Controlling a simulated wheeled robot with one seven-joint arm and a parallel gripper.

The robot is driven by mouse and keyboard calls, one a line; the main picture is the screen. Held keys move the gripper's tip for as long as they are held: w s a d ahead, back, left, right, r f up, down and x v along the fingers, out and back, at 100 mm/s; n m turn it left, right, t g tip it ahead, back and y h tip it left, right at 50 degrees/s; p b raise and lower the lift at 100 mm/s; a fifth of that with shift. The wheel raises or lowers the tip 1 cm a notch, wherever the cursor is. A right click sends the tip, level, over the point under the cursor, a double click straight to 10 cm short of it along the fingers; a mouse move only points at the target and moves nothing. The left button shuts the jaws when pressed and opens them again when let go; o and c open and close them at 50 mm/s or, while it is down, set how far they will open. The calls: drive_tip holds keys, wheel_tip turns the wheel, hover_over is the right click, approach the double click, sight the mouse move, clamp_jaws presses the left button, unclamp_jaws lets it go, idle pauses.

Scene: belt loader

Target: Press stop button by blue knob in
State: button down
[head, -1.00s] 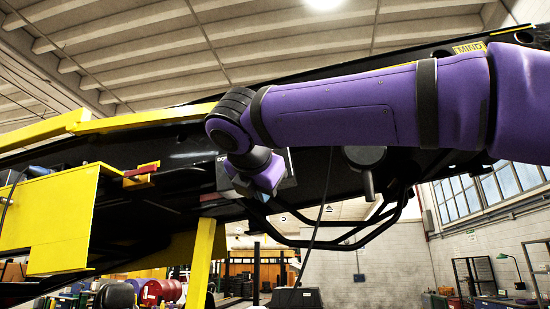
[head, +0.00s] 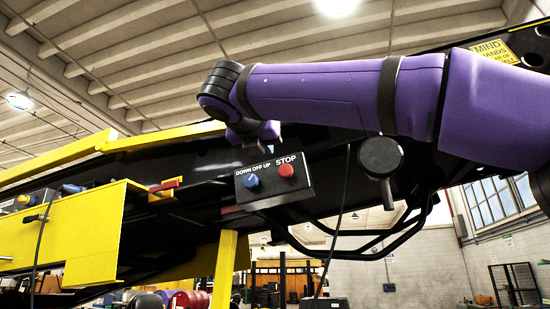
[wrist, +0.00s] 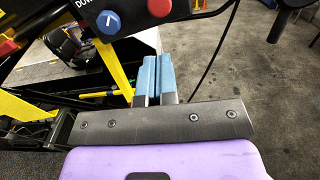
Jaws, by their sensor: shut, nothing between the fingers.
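A black control box (head: 268,183) on the loader's side carries a blue knob (head: 251,181) labelled DOWN OFF UP and a round red stop button (head: 286,170) to its right. In the wrist view the blue knob (wrist: 108,21) and the red button (wrist: 158,7) show at the top, the button cut by the edge. My gripper (wrist: 147,60) is shut and empty, its blue fingertips below the button in that picture and apart from it. In the head view my purple wrist is above the box and my fingers cannot be made out. How far in the button sits cannot be told.
A black lever with a round hub (head: 380,157) hangs right of the box, and bent black tubes (head: 360,240) run below it. A yellow post (head: 228,262) stands below left. A thin cable hangs close to the box's right side.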

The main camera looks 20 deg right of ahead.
sight(285, 171)
drive_tip(key=x, duration=1.3)
drive_tip(key=shift+w+d, duration=0.15)
drive_tip(key=shift+x, duration=1)
